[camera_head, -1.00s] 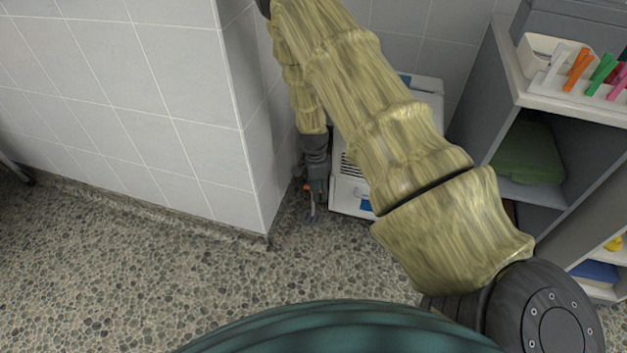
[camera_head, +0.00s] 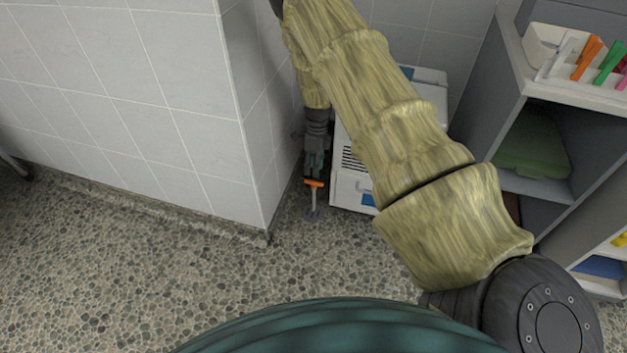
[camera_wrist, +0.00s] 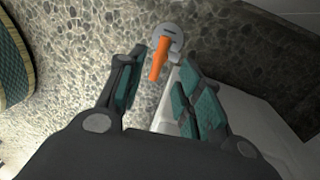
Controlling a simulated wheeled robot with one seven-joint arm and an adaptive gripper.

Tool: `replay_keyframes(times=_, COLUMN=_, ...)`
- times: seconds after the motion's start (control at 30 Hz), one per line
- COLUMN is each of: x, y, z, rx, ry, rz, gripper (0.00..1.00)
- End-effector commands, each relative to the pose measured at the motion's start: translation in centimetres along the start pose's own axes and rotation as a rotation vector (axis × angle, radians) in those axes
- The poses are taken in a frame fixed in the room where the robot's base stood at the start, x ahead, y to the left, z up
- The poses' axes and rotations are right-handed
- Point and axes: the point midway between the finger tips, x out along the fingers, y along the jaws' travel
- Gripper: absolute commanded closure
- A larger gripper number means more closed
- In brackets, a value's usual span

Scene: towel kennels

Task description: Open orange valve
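The orange valve (camera_head: 314,184) is an orange lever handle on a thin grey pipe rising from the floor, between the tiled wall corner and the white box. In the wrist view the orange handle (camera_wrist: 159,59) lies between my two fingers, nearer the left one, with its round grey base beyond it. My gripper (camera_wrist: 160,82) is open, with teal pads on both fingers and a gap between them. It also shows in the head view (camera_head: 314,168), pointing down just above the handle. Whether a finger touches the handle cannot be told.
A white box with side vents (camera_head: 352,186) stands close to the right of the valve. The tiled wall (camera_head: 190,110) is close to the left. A grey shelf unit (camera_head: 512,75) stands further right. The pebbled floor (camera_head: 130,270) in front is clear.

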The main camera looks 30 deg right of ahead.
Motion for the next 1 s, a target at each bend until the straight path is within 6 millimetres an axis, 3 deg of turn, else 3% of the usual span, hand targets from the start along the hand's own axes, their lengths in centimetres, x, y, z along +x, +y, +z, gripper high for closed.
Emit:
replay_keyframes(times=0.1, x=2.4, y=0.0, z=-0.1, rx=0.000, ry=0.002, rz=0.001, gripper=0.65)
replay_keyframes(times=0.3, x=5.0, y=0.0, z=0.0, rx=-0.001, ry=0.001, rz=0.000, gripper=0.65)
replay_keyframes(times=0.67, x=5.6, y=0.0, z=0.0, rx=-0.001, ry=0.000, rz=0.000, gripper=0.65)
replay_keyframes(times=0.7, x=5.6, y=0.0, z=0.0, rx=-0.001, ry=0.000, rz=0.000, gripper=0.67)
replay_keyframes(times=0.9, x=5.6, y=0.0, z=0.0, rx=-0.001, ry=0.000, rz=-0.001, gripper=1.00)
replay_keyframes(times=1.0, x=5.6, y=0.0, z=0.0, rx=-0.001, ry=0.000, rz=-0.001, gripper=1.00)
